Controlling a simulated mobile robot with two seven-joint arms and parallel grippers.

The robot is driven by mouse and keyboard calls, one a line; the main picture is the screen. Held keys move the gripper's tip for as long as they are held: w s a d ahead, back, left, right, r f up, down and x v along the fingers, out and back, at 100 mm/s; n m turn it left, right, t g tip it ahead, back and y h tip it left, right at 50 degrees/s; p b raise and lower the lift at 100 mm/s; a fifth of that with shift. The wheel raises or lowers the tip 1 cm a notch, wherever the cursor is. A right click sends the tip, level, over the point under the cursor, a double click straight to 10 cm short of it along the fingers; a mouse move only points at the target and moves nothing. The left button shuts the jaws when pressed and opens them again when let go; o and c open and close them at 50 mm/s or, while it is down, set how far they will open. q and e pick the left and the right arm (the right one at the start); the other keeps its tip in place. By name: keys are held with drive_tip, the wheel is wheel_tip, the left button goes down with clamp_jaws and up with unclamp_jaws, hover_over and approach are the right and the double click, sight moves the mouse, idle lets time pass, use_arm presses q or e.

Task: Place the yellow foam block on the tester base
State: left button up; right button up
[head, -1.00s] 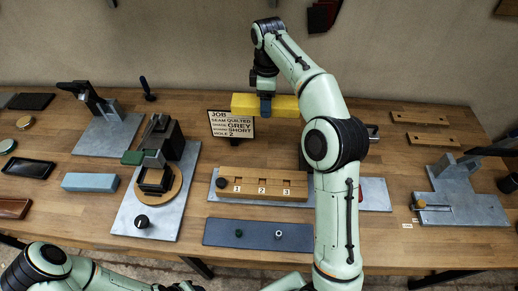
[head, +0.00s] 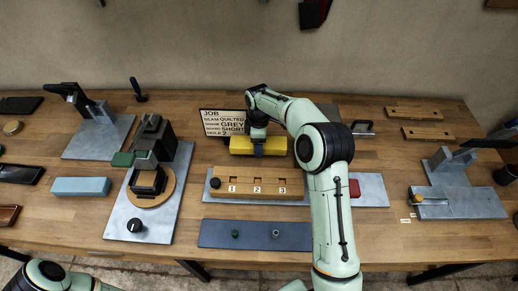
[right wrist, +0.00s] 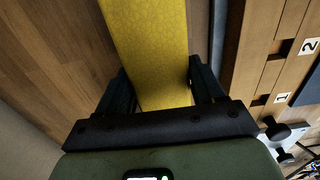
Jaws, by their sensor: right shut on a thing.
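The yellow foam block (head: 240,145) is a long yellow bar, held level behind the numbered wooden block in the head view. My right gripper (head: 258,151) is shut across its middle from above. In the right wrist view the yellow block (right wrist: 150,45) runs between the two dark fingers (right wrist: 163,92). I cannot tell whether its underside touches the table. No part is labelled tester base; grey-based fixtures stand at the back left (head: 85,145), left of centre (head: 115,215) and right (head: 465,205). My left gripper is out of view.
The numbered wooden block (head: 230,195) lies in front of the yellow block, with a dark plate (head: 215,236) nearer. A job card (head: 222,123) stands just behind. A blue-grey block (head: 80,187) lies left; two wooden strips (head: 415,113) lie back right.

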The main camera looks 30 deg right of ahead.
drive_tip(key=shift+f, duration=1.85)
drive_tip(key=shift+f, duration=0.1)
drive_tip(key=o, duration=1)
